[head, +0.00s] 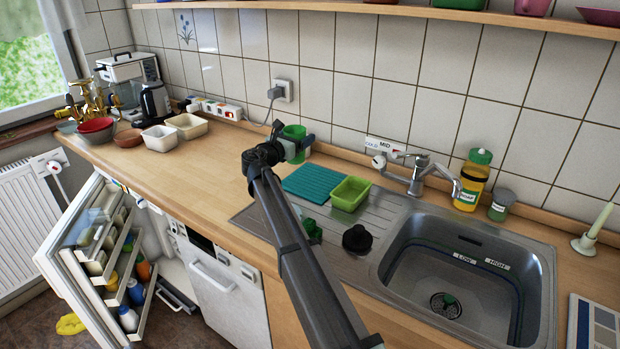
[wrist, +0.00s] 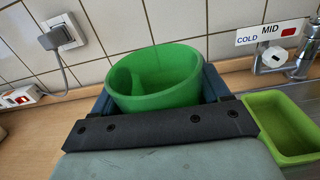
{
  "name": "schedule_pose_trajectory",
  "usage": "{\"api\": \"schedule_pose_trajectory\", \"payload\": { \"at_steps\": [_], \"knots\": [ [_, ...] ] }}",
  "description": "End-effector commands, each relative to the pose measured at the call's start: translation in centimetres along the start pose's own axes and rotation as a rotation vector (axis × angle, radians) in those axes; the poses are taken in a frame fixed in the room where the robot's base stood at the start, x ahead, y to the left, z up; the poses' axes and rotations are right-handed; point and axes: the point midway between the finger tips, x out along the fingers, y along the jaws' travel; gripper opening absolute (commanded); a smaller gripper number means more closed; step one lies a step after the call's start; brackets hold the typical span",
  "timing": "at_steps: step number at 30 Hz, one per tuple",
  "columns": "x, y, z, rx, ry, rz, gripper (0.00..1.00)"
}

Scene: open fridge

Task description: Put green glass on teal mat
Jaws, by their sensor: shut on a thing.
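The green glass (head: 295,133) is held in my gripper (head: 297,146) above the back of the counter, near the tiled wall. In the wrist view the green glass (wrist: 155,80) is slightly tilted, its open rim up, between the two blue fingers of my gripper (wrist: 155,95). The teal mat (head: 311,183) lies flat by the left end of the sink's drainboard, below and a little right of the glass in the head view. The mat's top shows bare. The glass's lower part is hidden by the gripper in the wrist view.
A lime green tub (head: 350,193) stands right of the mat and also shows in the wrist view (wrist: 285,130). A black round object (head: 357,239) and a dark green item (head: 311,230) sit on the drainboard (head: 385,215). The tap (head: 420,175) is farther right.

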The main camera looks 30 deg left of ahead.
Motion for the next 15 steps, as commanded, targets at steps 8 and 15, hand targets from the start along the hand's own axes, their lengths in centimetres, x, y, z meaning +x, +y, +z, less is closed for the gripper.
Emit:
{"api": "schedule_pose_trajectory", "payload": {
  "at_steps": [8,15],
  "knots": [
    [0.0,-0.3,-3.5,0.004,0.002,-0.005,0.36],
    [0.0,-0.3,-6.2,0.006,0.001,-0.004,0.36]
  ]
}}
